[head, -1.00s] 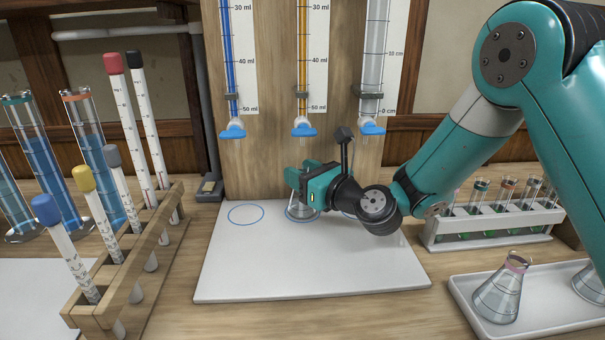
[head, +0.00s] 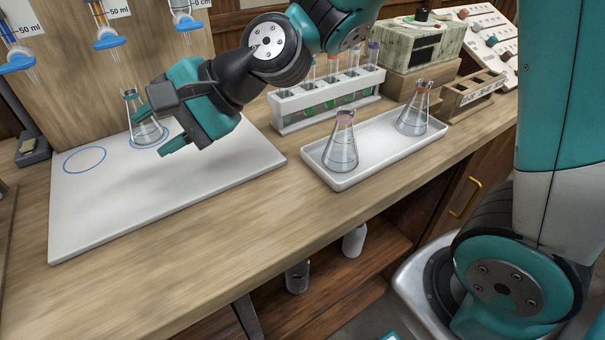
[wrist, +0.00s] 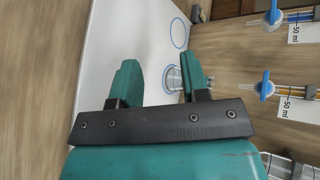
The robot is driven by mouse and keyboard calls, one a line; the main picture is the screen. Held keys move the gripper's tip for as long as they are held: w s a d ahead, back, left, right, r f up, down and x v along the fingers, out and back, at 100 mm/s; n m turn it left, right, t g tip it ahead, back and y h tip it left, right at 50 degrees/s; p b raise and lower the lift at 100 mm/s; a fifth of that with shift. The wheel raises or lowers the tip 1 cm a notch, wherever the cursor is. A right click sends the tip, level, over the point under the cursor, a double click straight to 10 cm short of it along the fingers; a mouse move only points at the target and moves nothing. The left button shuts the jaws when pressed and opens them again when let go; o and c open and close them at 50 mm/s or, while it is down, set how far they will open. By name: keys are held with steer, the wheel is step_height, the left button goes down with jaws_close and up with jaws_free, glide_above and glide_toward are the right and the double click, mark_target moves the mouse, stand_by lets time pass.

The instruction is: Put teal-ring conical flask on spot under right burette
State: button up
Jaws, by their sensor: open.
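A clear conical flask (head: 148,132) stands upright on the middle blue ring of the white board (head: 85,220), below the orange burette (head: 106,36). Its neck band looks teal but is small. My gripper (head: 152,132) is open, with its fingers pointing at this flask from the right and front. In the wrist view the flask (wrist: 172,80) shows beyond the fingers, partly hidden by the right one; I cannot tell whether they touch. The right burette (head: 186,18) hangs at the top. The spot under it is mostly hidden by my gripper.
The left blue ring (head: 84,160) is empty. A test-tube rack (head: 325,100) stands behind the tray. The front of the board is clear.

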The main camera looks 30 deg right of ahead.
steer(key=s+d+n+g+h, duration=0.2)
steer(key=s+d+n+h, duration=0.1)
steer(key=s+d+n, duration=0.3)
steer(key=s+d+f+n+g+h, duration=0.1)
steer(key=s+d+n+h, duration=0.3)
steer(key=s+n, duration=0.5)
steer(key=shift+s+d+f+g, duration=0.25)
steer(key=shift+s+d+g, duration=0.6)
steer(key=shift+d, duration=0.1)
